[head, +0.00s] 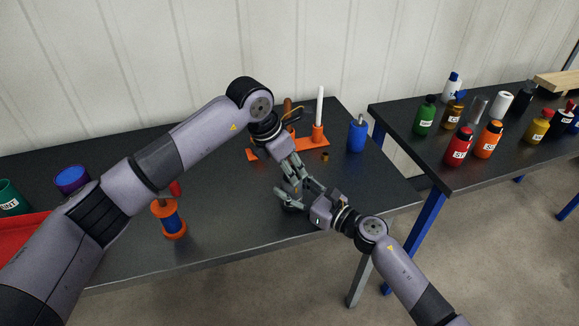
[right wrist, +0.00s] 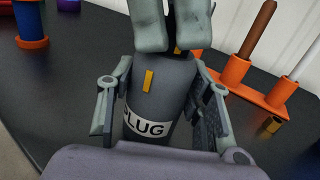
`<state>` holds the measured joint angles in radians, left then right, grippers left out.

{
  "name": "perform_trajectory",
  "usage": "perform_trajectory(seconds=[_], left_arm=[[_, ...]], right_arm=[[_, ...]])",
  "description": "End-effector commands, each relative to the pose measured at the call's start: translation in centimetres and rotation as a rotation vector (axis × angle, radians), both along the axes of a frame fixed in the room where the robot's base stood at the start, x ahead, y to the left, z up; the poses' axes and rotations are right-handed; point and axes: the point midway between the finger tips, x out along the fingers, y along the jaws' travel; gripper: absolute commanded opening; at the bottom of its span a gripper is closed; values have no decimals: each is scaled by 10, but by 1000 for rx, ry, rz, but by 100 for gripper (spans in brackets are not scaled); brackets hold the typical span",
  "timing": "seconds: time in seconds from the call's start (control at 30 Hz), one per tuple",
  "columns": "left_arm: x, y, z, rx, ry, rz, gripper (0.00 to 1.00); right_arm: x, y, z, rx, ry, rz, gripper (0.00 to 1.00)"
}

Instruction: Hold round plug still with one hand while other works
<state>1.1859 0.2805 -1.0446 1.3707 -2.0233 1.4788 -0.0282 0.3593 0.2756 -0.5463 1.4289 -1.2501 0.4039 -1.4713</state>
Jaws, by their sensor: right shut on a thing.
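The round plug (right wrist: 158,98) is a dark grey cylinder with a white "PLUG" label and a small yellow mark. It stands upright in the right wrist view and is mostly hidden by the grippers in the head view. My right gripper (head: 296,193) is shut around its sides, one finger on each side in the right wrist view (right wrist: 160,108). My left gripper (head: 293,180) comes down from above. Its fingers (right wrist: 172,28) are at the plug's top, partly in front of it; whether they grip anything is unclear.
Behind the grippers is an orange rack (head: 312,145) with a white stick (head: 320,105) and a brown handle. A small brass piece (head: 325,156) and a blue bottle (head: 357,135) stand nearby. An orange-and-blue spool (head: 172,219) is at left. Several bottles fill the right table.

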Motion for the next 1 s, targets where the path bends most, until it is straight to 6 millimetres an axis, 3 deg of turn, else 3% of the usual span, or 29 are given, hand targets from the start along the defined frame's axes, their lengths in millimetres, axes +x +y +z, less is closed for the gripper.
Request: perform_trajectory(seconds=[0.4, 0.53, 1.0], left_arm=[[0, 1, 0, 2, -1, 2, 2], [0, 1, -1, 3, -1, 42, 2], [1, 2, 0, 6, -5, 656, 2]], right_arm=[[0, 0, 0, 0, 0, 0, 14], [0, 0, 0, 0, 0, 0, 14], [0, 0, 0, -1, -1, 1, 14]])
